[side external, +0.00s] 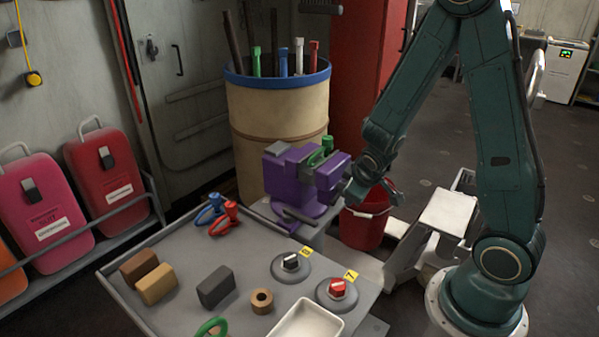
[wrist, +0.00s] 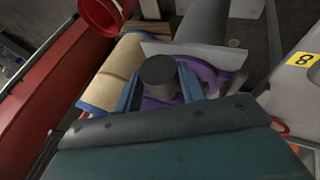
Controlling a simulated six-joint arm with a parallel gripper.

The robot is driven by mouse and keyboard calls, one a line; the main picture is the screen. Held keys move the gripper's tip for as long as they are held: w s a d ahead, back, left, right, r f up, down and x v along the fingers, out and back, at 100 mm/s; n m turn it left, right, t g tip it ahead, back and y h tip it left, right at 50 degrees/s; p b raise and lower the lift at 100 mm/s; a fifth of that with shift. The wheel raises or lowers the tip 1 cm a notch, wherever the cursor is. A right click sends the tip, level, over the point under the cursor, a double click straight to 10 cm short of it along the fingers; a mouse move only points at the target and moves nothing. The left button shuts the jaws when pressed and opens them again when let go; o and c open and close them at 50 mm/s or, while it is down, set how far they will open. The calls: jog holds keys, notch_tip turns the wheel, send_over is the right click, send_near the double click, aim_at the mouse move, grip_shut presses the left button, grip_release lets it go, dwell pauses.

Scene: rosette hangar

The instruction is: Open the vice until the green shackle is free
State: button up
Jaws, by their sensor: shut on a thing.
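The purple vice (side external: 290,168) is mounted at the far right corner of the grey bench. The green shackle (side external: 322,150) sits upright at the top of the vice, by its jaws; whether both jaws touch it cannot be told. My gripper (side external: 346,190) is at the right end of the vice, on its screw side. In the wrist view, the gripper's two blue fingers are closed on either side of a dark round handle end (wrist: 158,70), with purple vice parts (wrist: 205,72) behind. The shackle cannot be made out in the wrist view.
The grey bench (side external: 190,265) carries blue (side external: 208,208) and red (side external: 229,217) shackles, several blocks, two dials (side external: 291,264) and a white tray (side external: 306,321). A tan barrel (side external: 265,110) stands behind the vice. A red bucket (side external: 364,226) is below my gripper.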

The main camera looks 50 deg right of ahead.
dwell(0.3)
jog(key=o, duration=1)
jog(key=shift+c, duration=0.2)
jog(key=shift+r, duration=0.1)
notch_tip(320, 180, up, 20)
dwell(0.5)
